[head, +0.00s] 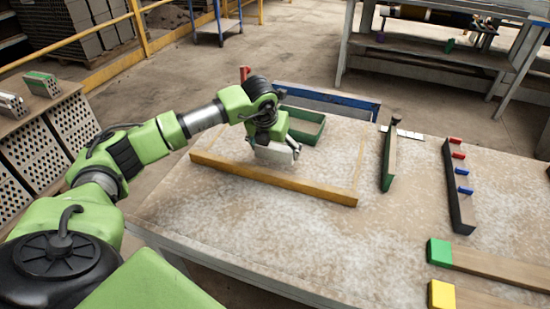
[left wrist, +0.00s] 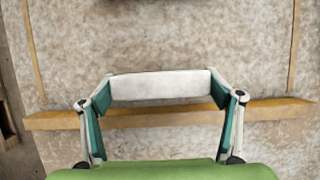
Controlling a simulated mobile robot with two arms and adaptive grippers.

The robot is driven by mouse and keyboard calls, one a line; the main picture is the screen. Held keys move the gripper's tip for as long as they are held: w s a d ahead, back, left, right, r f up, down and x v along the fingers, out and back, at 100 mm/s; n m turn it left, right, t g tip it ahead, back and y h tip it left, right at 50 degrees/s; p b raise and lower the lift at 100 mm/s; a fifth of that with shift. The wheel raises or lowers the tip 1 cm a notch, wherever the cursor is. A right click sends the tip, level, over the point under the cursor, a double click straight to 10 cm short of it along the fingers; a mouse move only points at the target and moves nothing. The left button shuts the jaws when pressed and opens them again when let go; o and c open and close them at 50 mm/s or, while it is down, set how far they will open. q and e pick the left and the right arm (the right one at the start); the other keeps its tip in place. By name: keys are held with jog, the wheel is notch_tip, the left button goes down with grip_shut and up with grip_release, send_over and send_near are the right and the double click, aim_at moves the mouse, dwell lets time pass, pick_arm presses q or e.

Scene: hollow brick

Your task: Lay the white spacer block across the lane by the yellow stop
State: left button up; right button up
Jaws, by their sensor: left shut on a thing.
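My left gripper (head: 275,150) is shut on the white spacer block (head: 277,154), just behind the ochre wooden rail. In the left wrist view the white block (left wrist: 160,85) spans between the two fingers (left wrist: 162,100). I cannot tell whether the block touches the tabletop. The yellow stop (head: 441,295) is a small block at the bottom right, far from the gripper. A brown wooden strip (head: 490,300) runs right from it and leaves the picture. A green stop (head: 439,252) stands behind it with a similar strip (head: 500,269). My right gripper is not in view.
The ochre rail (head: 270,180) crosses the table's (head: 235,225) left part. A green tray (head: 308,127) is behind the gripper. An upright green board (head: 389,160) and a dark rack with red and blue pegs (head: 459,190) stand between gripper and stops. The table's front middle is clear.

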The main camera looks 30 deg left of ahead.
aim_at(275, 157)
pick_arm(q)
notch_tip(275, 157, down, 3)
jog(key=shift+f, duration=0.1)
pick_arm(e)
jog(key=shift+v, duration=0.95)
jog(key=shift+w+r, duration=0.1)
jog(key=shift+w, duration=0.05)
pick_arm(q)
jog(key=o, duration=1.2)
jog(key=p+v, duration=0.1)
jog(key=v, duration=1.1)
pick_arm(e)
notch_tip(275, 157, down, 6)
